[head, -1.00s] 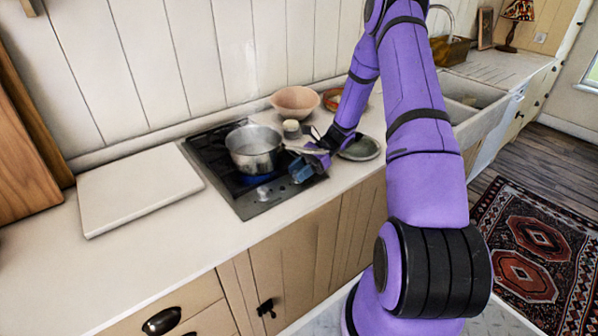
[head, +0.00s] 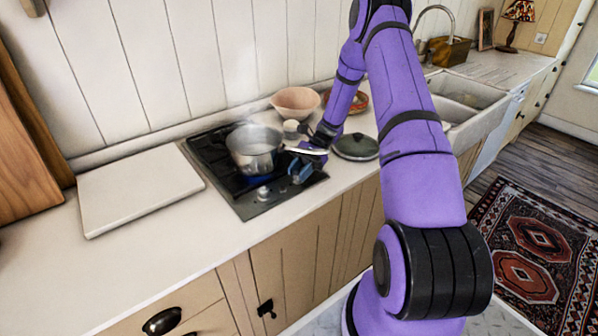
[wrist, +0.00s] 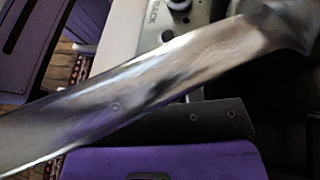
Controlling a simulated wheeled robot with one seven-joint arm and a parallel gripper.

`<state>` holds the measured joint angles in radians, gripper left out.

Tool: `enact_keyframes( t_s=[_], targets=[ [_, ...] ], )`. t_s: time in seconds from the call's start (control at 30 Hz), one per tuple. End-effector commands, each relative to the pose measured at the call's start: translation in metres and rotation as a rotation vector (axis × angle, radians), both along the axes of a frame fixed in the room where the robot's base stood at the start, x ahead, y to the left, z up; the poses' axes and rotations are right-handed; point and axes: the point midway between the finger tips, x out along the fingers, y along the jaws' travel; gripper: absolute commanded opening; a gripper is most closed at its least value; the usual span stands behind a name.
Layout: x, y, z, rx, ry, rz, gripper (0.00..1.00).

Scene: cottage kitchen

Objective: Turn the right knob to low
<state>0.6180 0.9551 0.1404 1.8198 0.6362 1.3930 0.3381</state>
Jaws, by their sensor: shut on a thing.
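The black and steel cooktop (head: 240,205) is set into the counter, with a steel pot (head: 254,152) on it. A left knob (head: 263,192) shows on its front panel. My gripper (head: 299,174) is low at the panel's right front, below the pot handle (head: 306,151), and is shut on the right knob. That knob is hidden by the fingers, so I cannot read its setting. In the wrist view the pot handle (wrist: 140,85) crosses close to the camera and covers the fingertips. A knob (wrist: 178,4) on the steel panel shows at the top edge there.
A dark lid (head: 356,147) lies on the counter right of the cooktop. A pink bowl (head: 296,102) and a small pale jar (head: 290,127) stand behind. A white board (head: 138,188) lies left. Steam rises above the pot, and blue light shows beneath it.

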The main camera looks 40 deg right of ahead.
Motion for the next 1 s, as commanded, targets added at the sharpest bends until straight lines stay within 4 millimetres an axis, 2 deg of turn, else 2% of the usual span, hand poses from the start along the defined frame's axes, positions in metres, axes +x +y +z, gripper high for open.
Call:
enact_keyframes(
  t_s=[0.03,0.07,0.1,0.47,1.0],
  targets=[
    [0.001,-0.001,0.0,-0.001,-0.002,-0.001,0.1],
    [0.001,-0.001,0.0,-0.001,-0.002,-0.001,0.4],
    [0.001,-0.001,0.0,-0.001,-0.002,-0.001,0.44],
    [0.002,-0.006,0.002,-0.002,-0.002,-0.003,0.44],
    [0.025,-0.084,0.036,-0.001,-0.003,-0.003,0.44]
  ],
)
